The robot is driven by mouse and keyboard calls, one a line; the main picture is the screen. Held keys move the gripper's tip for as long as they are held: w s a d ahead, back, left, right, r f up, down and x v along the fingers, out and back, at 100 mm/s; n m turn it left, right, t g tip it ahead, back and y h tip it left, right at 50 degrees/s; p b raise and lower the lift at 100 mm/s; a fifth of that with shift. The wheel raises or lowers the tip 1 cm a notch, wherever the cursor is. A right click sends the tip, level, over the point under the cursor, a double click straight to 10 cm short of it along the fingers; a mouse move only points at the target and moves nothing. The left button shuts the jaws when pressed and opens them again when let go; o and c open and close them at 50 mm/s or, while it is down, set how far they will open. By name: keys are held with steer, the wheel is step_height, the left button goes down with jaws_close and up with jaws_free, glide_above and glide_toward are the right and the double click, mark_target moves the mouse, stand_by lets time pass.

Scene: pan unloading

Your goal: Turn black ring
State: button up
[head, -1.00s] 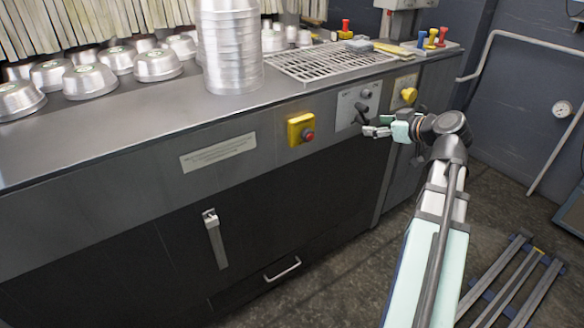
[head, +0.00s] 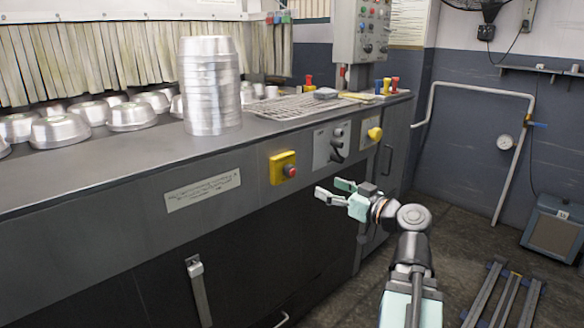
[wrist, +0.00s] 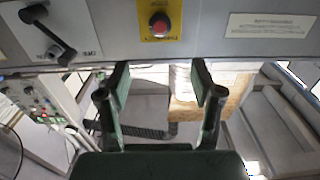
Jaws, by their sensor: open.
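A light plate (head: 331,146) on the machine front carries a small dark round knob (head: 338,132) and, below it, a black turning handle (head: 336,154). No separate black ring can be made out at this size. The handle also shows at the upper left of the wrist view (wrist: 52,38), tilted. My gripper (head: 332,190) is open and empty, in front of the machine and lower than the handle. In the wrist view, the spread fingers (wrist: 160,78) lie below the red button, with the handle off to their left. Nothing touches the handle.
A tall stack of metal pans (head: 211,88) stands on the counter by a grate (head: 300,106). Floor in front is free near the metal rails (head: 505,296).

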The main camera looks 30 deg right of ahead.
mark_target(293, 172)
steer(key=b+x, duration=0.1)
steer(key=x, duration=1.3)
steer(key=shift+w+a, duration=0.15)
steer(key=shift+w, duration=0.1)
